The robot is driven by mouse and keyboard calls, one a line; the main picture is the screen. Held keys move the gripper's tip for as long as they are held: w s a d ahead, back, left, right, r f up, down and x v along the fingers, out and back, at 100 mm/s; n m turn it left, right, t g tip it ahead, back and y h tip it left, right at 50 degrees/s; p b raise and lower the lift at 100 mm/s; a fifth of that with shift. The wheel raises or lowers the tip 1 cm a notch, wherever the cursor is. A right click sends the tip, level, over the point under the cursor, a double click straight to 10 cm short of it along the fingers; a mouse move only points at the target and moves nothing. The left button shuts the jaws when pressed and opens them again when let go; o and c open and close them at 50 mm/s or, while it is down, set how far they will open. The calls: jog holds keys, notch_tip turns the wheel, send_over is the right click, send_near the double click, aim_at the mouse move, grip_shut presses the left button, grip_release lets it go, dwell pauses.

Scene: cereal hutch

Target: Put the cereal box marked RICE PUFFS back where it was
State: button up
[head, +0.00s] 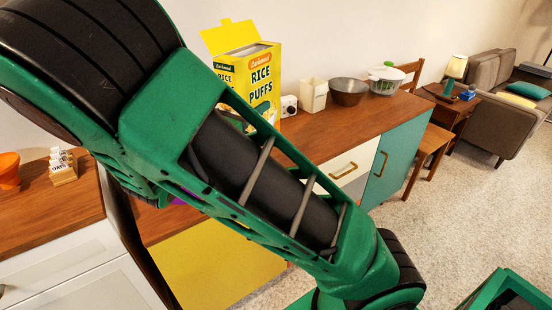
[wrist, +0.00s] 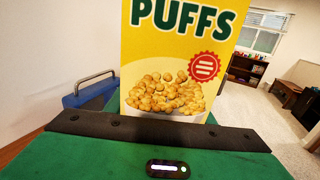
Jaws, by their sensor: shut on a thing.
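The yellow and white RICE PUFFS cereal box (head: 262,75) stands upright in the head view, with its top flap open. Its lower part is hidden behind my arm, so I cannot tell whether it touches the wooden counter (head: 320,128). In the wrist view the box (wrist: 180,60) fills the middle, with PUFFS and a picture of cereal facing me. My gripper (wrist: 160,130) is shut on the box. In the head view the gripper is hidden behind my arm.
Right of the box stand a small white round-faced thing (head: 289,105), a cream container (head: 314,96), a metal bowl (head: 348,92) and a white colander (head: 386,80). A blue handled case (wrist: 88,93) shows in the wrist view.

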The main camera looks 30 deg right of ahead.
aim_at(278, 124)
jog(key=shift+d, duration=0.25)
jog(key=shift+w+d+f, duration=0.1)
jog(key=shift+d+f, duration=0.1)
jog(key=shift+d, duration=0.15)
jog(key=w+d+f, duration=0.1)
jog(key=d+f, duration=0.1)
jog(key=d, duration=0.1)
jog(key=w+d+f, duration=0.1)
jog(key=d+f, duration=0.1)
jog(key=d, duration=0.2)
jog(key=w+d+f, duration=0.1)
jog(key=d+f, duration=0.1)
jog(key=d, duration=0.1)
jog(key=shift+w+d+f, duration=0.15)
jog(key=shift+w+f, duration=0.1)
jog(key=shift+f, duration=2.15)
jog(key=o, duration=1.5)
jog(key=shift+c, duration=0.2)
